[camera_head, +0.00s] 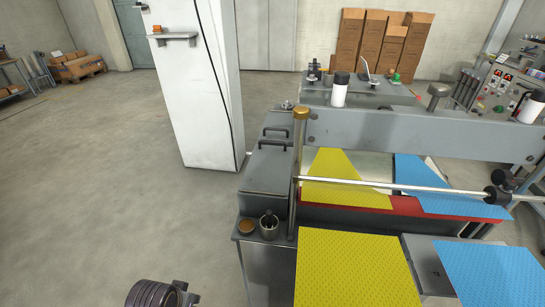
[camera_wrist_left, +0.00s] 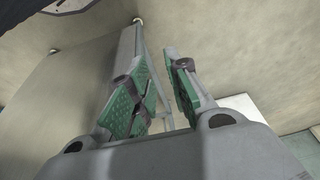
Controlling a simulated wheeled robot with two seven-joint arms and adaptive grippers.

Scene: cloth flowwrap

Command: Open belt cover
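The grey box-like cover (camera_head: 268,170) on the left side of the machine looks like the belt cover. It lies flat and closed, with two dark bar handles (camera_head: 275,131) near its far end. My left arm shows only as a dark ribbed wrist part at the bottom edge of the head view, left of the machine and well apart from the cover. In the left wrist view my left gripper (camera_wrist_left: 156,75) is open, with green pads and nothing between its fingers. My right gripper is in neither view.
Yellow cloth (camera_head: 350,265) and blue cloth (camera_head: 490,275) lie right. A white cabinet (camera_head: 197,85) stands behind.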

